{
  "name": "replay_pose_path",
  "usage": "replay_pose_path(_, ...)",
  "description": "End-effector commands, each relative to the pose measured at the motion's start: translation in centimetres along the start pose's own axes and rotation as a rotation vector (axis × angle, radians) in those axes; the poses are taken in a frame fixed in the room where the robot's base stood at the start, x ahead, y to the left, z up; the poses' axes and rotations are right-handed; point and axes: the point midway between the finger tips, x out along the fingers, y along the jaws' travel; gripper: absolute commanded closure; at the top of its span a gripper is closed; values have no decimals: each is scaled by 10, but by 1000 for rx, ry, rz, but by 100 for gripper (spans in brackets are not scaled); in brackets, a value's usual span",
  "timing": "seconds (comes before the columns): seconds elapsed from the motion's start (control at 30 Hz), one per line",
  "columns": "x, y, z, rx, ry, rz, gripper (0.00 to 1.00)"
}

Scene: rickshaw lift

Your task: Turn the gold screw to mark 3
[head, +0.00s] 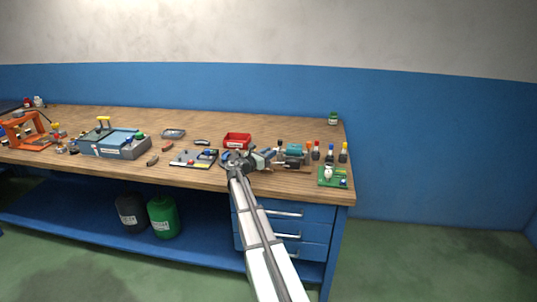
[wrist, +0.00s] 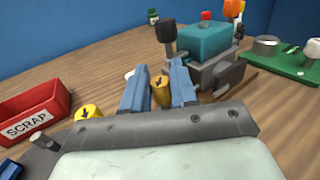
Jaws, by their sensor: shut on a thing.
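My gripper (wrist: 159,90) reaches over the table, with its two blue-grey fingers on either side of a gold screw (wrist: 160,94) with a dark mark on its top. The fingers are shut on it. A second gold piece (wrist: 88,113), also with a dark mark, stands to the left, outside the fingers. In the head view my gripper (head: 262,158) is near the front right of the bench, and the gold screw cannot be made out there. No numbered mark is readable in either view.
A teal-topped device (wrist: 207,42) stands just beyond and right of my fingers. A red scrap bin (wrist: 32,112) is to the left. A green board (wrist: 285,62) lies at the right. A grey board (head: 193,159) lies left of my gripper on the wooden bench (head: 225,180).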

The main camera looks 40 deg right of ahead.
Motion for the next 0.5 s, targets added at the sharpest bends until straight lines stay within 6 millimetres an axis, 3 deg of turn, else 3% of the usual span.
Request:
replay_pose_path(0.27, 0, 1, 0, 0, 0, -14, 100)
replay_pose_path(0.5, 2, 4, 0, 1, 0, -157, 100)
